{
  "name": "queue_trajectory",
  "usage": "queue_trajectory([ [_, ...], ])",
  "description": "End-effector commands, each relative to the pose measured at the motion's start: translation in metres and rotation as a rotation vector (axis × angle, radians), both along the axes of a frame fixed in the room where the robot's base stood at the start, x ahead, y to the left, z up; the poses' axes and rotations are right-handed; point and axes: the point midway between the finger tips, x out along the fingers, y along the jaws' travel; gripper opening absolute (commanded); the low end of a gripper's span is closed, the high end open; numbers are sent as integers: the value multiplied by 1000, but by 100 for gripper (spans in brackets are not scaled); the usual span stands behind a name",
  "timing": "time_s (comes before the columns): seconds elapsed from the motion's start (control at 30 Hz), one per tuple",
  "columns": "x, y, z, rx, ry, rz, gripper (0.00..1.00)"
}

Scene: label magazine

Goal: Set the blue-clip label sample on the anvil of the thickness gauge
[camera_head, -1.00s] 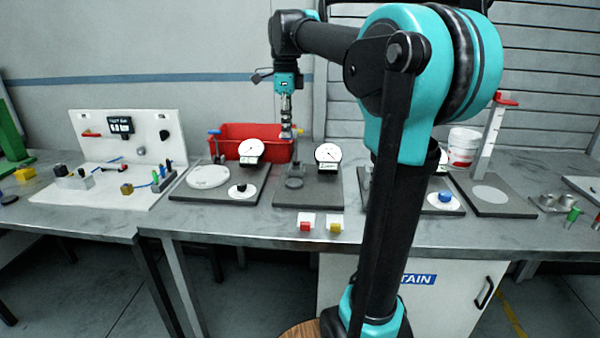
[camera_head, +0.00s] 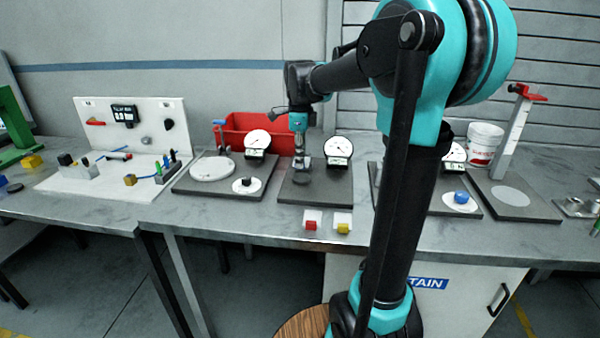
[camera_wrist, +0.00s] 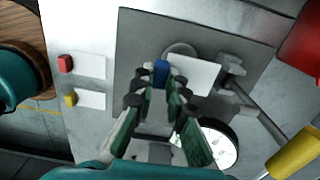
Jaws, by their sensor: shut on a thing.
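My gripper (camera_wrist: 163,92) is shut on the blue clip (camera_wrist: 161,70) of the label sample in the wrist view. The white label (camera_wrist: 192,76) extends right from the clip and covers part of a round grey anvil (camera_wrist: 180,49). Whether it touches the anvil is unclear. The thickness gauge has a white dial (camera_head: 338,148) and a dark base (camera_head: 330,188); its dial also shows in the wrist view (camera_wrist: 222,146). In the head view my gripper (camera_head: 302,164) is low over the left of this base, and the sample is too small to make out.
Red-clip (camera_head: 311,223) and yellow-clip (camera_head: 342,228) label samples lie in front of the base. Another dial gauge (camera_head: 257,140) stands to the left, with a red bin (camera_head: 240,123) behind. In the wrist view, a grey lever-like part (camera_wrist: 236,90) is close to the label's right edge.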

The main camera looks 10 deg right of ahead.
Motion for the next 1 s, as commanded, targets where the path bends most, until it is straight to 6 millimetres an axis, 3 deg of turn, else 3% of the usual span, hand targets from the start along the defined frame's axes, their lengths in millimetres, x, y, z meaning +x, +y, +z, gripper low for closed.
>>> queue_trajectory([
  [0.43, 0, 0, -46, 0, 0, 0, 0],
  [0.87, 0, 0, -53, 0, 0, 0, 0],
  [0.9, 0, 0, -52, 0, 0, 0, 18],
  [1.0, 0, 0, -52, 0, 0, 0, 30],
])
